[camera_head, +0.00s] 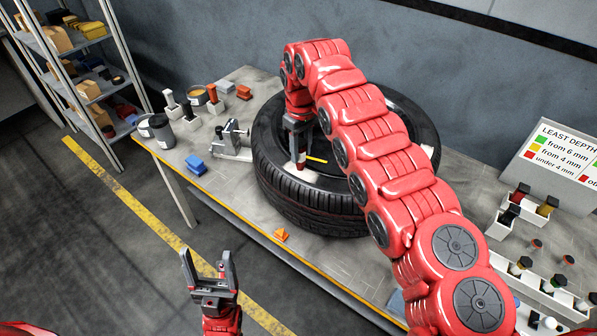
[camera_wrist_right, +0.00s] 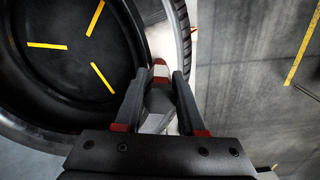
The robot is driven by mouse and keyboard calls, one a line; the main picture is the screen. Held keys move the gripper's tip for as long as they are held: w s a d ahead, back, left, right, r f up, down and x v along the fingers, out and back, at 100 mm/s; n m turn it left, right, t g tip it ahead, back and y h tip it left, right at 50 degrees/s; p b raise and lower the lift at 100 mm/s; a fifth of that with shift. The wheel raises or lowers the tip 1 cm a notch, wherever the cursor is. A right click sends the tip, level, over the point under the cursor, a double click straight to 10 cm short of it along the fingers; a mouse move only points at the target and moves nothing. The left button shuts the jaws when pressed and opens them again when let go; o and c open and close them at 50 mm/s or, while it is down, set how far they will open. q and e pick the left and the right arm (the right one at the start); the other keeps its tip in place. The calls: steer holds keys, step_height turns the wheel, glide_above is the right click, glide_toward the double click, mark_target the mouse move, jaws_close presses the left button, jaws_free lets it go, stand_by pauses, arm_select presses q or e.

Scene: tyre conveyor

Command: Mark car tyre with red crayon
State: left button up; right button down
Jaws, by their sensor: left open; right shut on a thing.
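A black car tyre (camera_head: 292,195) lies flat on the workbench, and part of it also shows in the wrist view (camera_wrist_right: 182,30). My right gripper (camera_head: 298,143) reaches over the tyre's near left side, pointing down. It is shut on a crayon (camera_head: 300,161) with a whitish body. In the wrist view the crayon (camera_wrist_right: 160,74) sits between the fingers, with a red-brown end towards the tyre's sidewall. I cannot tell whether it touches the rubber. My arm hides much of the tyre's right side. My left gripper (camera_head: 211,274) is open and empty in front of the bench.
Yellow strips (camera_wrist_right: 97,18) mark the dark disc inside the tyre. A grey clamp-like device (camera_head: 233,140), a blue block (camera_head: 196,165) and pots stand left of the tyre. An orange block (camera_head: 281,234) lies near the front edge. A depth sign (camera_head: 560,150) and small bins stand right.

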steer(key=shift+s+a+f+b, duration=0.1)
steer(key=shift+f+b, duration=0.1)
steer(key=shift+b, duration=0.25)
steer(key=shift+s+a+r, duration=0.1)
steer(key=shift+s, duration=0.05)
steer(key=shift+s+a+b, duration=0.1)
steer(key=shift+s+b, duration=0.1)
steer(key=shift+b, duration=0.55)
steer(key=shift+s, duration=0.1)
steer(key=shift+a, duration=0.1)
